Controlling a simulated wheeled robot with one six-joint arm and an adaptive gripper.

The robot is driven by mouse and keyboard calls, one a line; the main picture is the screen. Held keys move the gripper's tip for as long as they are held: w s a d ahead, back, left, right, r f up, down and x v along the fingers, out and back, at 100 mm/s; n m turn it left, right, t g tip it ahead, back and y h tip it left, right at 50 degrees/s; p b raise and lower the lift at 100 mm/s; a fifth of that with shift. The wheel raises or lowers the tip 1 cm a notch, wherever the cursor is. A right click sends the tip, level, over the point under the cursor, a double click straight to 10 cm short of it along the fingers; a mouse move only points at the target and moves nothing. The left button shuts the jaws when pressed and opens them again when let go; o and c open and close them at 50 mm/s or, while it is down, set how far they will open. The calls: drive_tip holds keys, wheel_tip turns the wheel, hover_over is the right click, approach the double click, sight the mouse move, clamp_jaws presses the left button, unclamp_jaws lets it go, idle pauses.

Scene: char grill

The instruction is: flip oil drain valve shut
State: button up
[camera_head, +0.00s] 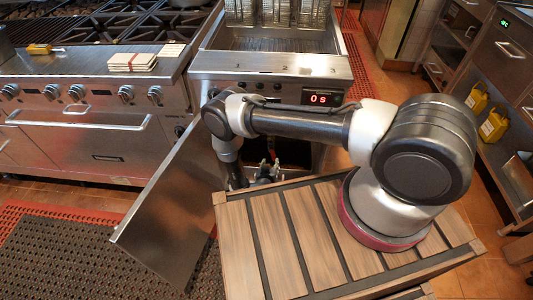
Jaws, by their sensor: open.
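The fryer (270,64) stands at the back centre with its lower cabinet door (170,205) swung open to the left. My arm reaches across the front of the fryer and down to the dark cabinet opening (295,152). My gripper (264,172) is small in view at that opening, partly hidden by my arm, and appears open. I see nothing held in it. A small reddish spot shows just behind the gripper, but I cannot tell whether it is the oil drain valve. The valve's handle and its position cannot be made out.
The open door stands close to my arm on the left. A stove (90,120) with several knobs is at the back left. Shelving with yellow containers (493,125) stands at the right. A dark rubber mat (70,255) covers floor at the front left.

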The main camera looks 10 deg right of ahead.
sight(273, 155)
drive_tip(key=shift+t, duration=0.4)
drive_tip(key=x, duration=0.2)
drive_tip(key=r+x, duration=0.1)
drive_tip(key=x, duration=0.4)
drive_tip(key=shift+w+d+r, duration=0.15)
drive_tip(key=shift+w+d, duration=0.15)
drive_tip(key=shift+w, duration=0.35)
clamp_jaws()
